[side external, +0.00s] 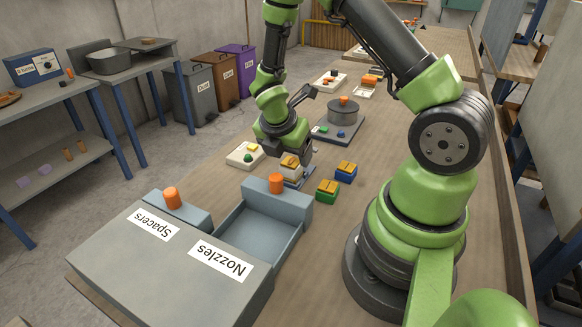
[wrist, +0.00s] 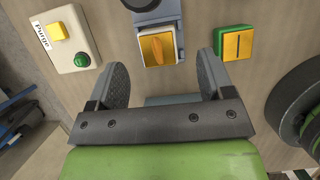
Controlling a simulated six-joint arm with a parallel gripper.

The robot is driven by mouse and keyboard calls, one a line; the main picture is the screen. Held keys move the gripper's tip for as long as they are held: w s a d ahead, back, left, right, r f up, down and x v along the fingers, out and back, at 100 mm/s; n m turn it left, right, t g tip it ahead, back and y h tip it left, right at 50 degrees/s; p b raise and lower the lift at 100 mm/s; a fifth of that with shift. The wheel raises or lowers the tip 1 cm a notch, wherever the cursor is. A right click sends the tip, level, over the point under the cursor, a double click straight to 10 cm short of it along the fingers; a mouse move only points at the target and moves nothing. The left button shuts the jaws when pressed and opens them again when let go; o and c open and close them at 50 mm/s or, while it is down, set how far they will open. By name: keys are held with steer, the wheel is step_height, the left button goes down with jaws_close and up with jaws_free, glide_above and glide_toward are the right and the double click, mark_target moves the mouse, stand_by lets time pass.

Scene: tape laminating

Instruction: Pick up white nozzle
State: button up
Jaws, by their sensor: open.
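The white nozzle (side external: 290,174) is a pale block with a yellow-orange top. In the wrist view the white nozzle (wrist: 177,50) lies ahead of the gap between my fingers, near the top middle. My gripper (wrist: 160,80) is open, with one dark pad on each side and nothing between them. In the side view my gripper (side external: 301,160) points down close to the nozzle and partly overlaps it. I cannot tell whether a finger touches it.
A green block (side external: 327,193) and a blue block (side external: 346,174), both yellow-topped, stand close to the right. A white button panel (side external: 240,158) marked Purge is to the left. The Nozzles drawer (side external: 262,236) is open in front; an orange knob (side external: 276,184) rises from its edge.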

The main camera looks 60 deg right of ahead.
mark_target(291, 161)
steer(key=x, duration=0.4)
steer(key=shift+w+f, duration=0.1)
steer(key=shift+f, duration=0.1)
steer(key=c, duration=1.1)
steer(key=shift+o, duration=0.2)
steer(key=shift+r, duration=0.15)
